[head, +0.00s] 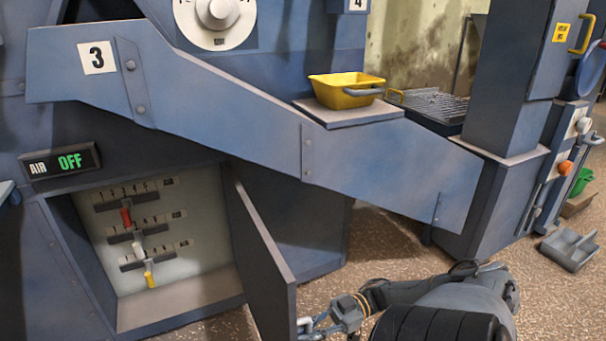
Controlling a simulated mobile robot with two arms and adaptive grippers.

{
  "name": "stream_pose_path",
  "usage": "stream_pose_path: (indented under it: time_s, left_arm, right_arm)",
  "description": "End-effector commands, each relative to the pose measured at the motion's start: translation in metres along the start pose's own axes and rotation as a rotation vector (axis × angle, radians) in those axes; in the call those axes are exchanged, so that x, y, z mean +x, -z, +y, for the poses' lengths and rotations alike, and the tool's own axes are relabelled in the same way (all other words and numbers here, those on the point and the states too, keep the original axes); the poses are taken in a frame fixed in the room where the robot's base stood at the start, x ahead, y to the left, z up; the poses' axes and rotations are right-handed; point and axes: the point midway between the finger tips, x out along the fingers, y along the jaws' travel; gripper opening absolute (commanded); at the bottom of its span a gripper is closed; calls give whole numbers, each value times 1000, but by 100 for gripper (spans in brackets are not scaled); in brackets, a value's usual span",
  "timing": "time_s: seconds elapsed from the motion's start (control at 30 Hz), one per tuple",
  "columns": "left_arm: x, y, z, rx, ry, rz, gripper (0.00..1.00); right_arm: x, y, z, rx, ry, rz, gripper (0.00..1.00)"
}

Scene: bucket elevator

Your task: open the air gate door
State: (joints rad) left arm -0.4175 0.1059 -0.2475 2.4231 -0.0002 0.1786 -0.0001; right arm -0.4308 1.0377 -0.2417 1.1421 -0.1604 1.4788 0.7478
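The air gate door (262,262) is a dark blue panel hinged at the right side of a lit compartment (180,300). It stands swung outward, so the inside shows. Inside are three slotted scales with a red lever (126,216), a white lever (137,248) and a yellow lever (149,276). My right gripper (306,328) is at the bottom edge of the head view, beside the door's lower free edge. Its fingertips are small and partly cut off, so grip and contact are unclear. My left gripper is out of view.
A sign (60,161) reads AIR OFF. A sloping blue chute (250,135) marked 3 runs above the door. A yellow bin (346,91) sits on a ledge. A grey scoop (568,249) lies on the floor at right. Floor between door and column is clear beyond my arm.

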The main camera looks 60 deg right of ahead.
Motion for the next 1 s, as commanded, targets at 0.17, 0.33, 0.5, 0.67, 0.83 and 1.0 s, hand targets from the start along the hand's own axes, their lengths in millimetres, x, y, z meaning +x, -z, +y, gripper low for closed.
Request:
stream_pose_path:
  time_s: [0.17, 0.33, 0.5, 0.67, 0.83, 1.0]
  left_arm:
    - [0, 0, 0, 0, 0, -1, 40]
    - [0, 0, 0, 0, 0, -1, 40]
    - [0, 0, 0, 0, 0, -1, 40]
    - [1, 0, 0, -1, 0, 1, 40]
    - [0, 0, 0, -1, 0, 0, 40]
    - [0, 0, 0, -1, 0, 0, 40]
  right_arm:
    - [0, -1, 1, 0, -4, -3, 0]
    - [0, 0, 0, 0, -2, -1, 36]
    - [0, 0, 0, 1, -1, 0, 36]
    - [-3, 0, 0, 1, 0, 0, 36]
    - [-25, -1, 0, 1, -2, -3, 36]
    - [-60, -1, 2, -1, -5, -3, 36]
